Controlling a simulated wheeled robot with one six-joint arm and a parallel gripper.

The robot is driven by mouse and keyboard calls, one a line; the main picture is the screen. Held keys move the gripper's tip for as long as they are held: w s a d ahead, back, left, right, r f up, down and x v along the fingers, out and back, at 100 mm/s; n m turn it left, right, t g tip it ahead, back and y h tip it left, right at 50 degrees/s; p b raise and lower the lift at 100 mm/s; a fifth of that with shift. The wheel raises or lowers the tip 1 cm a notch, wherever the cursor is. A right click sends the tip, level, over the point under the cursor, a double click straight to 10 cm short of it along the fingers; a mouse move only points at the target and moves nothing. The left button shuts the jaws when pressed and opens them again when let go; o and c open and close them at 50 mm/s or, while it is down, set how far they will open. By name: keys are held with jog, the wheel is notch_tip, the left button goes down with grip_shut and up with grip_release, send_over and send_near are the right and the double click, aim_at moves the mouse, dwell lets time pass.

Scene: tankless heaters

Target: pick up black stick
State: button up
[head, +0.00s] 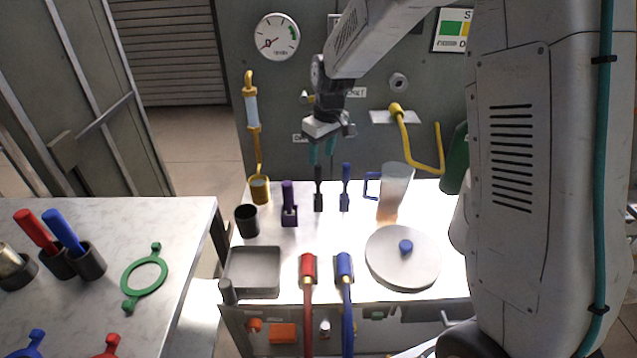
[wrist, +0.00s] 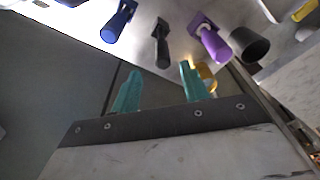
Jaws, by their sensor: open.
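The black stick (head: 318,190) stands upright on the white table, between a purple stick (head: 289,205) and a blue stick (head: 345,187). In the wrist view the black stick (wrist: 162,48) lies ahead of my fingertips, roughly centred between them. My gripper (head: 322,153) has teal fingers and hangs pointing down, just above or behind the black stick's top in the head view. In the wrist view my gripper (wrist: 158,82) is open, with nothing between its fingers. I cannot tell the exact gap to the stick.
A black cup (head: 247,221), a clear pitcher (head: 395,185) and a round lid (head: 403,257) stand around on the table. A grey tray (head: 253,270) and red (head: 307,268) and blue (head: 345,266) hose ends are nearer. The grey panel (head: 285,110) with pipes rises behind.

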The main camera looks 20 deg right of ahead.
aim_at(318, 165)
jog(key=f, duration=0.4)
jog(key=a+f, duration=0.1)
jog(key=f, duration=0.2)
jog(key=shift+w, duration=0.3)
jog(key=shift+r, duration=0.1)
grip_shut()
